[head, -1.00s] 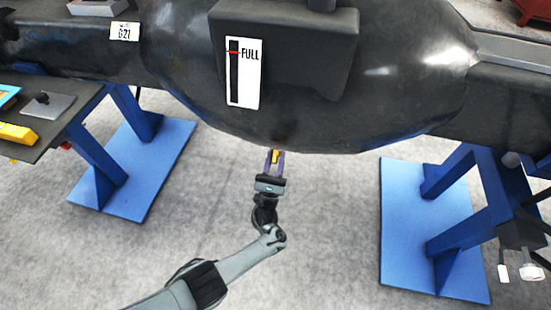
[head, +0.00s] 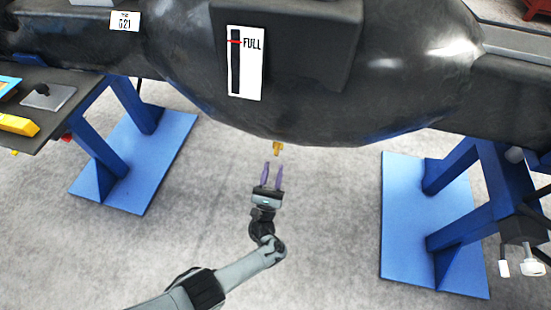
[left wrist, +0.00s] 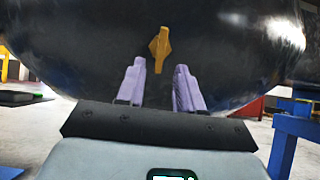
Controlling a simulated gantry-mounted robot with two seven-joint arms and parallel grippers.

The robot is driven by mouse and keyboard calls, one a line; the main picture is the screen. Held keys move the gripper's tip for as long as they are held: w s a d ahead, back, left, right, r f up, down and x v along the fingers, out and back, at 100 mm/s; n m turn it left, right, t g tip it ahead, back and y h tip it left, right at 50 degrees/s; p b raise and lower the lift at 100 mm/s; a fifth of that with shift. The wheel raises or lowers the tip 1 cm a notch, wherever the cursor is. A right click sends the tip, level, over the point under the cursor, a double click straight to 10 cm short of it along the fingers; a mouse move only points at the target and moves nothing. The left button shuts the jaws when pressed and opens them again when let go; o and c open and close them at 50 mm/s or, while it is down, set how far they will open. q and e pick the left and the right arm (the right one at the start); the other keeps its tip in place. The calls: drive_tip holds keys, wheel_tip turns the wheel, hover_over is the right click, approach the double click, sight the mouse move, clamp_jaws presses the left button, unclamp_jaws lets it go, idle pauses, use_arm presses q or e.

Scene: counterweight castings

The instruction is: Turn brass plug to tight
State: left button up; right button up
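The brass plug (head: 278,149) sticks out from the underside of the big black casting (head: 330,110). In the left wrist view the plug (left wrist: 159,48) shows as a yellow winged piece, seen beyond the fingertips and between them. My left gripper (head: 273,168) is open, with its two purple fingers apart. It is just short of the plug in the head view, with a gap between, and holds nothing. My right gripper does not show in either view.
A gauge plate marked FULL (head: 245,62) is on the casting. Blue stands (head: 150,165) support it on both sides, the right one with a wide base (head: 415,225). A dark shelf (head: 60,95) with tools is at the left. The floor between the stands is clear.

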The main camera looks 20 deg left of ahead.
use_arm(q)
drive_tip(key=shift+b+v, duration=0.3)
drive_tip(key=shift+v, duration=1.9)
